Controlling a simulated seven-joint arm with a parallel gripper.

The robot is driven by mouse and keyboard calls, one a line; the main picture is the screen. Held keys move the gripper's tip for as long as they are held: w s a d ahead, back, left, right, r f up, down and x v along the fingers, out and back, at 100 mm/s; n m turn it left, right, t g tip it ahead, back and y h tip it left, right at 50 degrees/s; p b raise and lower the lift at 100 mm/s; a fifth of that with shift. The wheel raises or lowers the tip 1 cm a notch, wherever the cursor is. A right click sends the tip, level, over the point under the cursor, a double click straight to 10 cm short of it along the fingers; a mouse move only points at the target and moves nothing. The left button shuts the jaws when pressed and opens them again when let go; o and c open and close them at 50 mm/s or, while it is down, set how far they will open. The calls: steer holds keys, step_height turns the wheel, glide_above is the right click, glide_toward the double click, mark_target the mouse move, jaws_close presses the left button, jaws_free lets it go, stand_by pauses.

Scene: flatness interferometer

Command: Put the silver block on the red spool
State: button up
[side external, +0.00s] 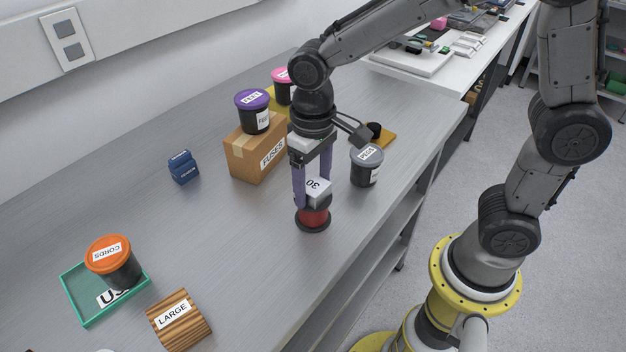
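The silver block (318,192), marked 30 on top, is at the red spool (314,218), directly over it. It looks level and seems to touch the spool's top, though a small gap cannot be ruled out. The spool stands upright on the bench, with a red middle and a dark flange at the base. My gripper (312,190) points down, with one purple finger at the block's left side and the other behind its far right side, its tip hidden. The fingers appear closed on the block.
A grey PEGS tub (364,170) stands right of the spool. A FUSES carton (256,155) with a purple-lidded tub (252,112) on it is behind left. A blue block (183,168), green tray (85,312) with an orange-lidded tub (115,262), and wooden LARGE block (180,322) lie left.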

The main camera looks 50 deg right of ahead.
mark_target(313, 184)
steer(key=shift+o, duration=1)
steer(key=shift+r, duration=0.15)
step_height(313, 184, up, 12)
steer(key=s+d+f+t, duration=0.3)
steer(key=s+d+t, duration=0.2)
steer(key=s+d, duration=0.5)
steer(key=s, duration=0.4)
steer(key=shift+s+t, duration=0.15)
steer(key=shift+t, duration=0.15)
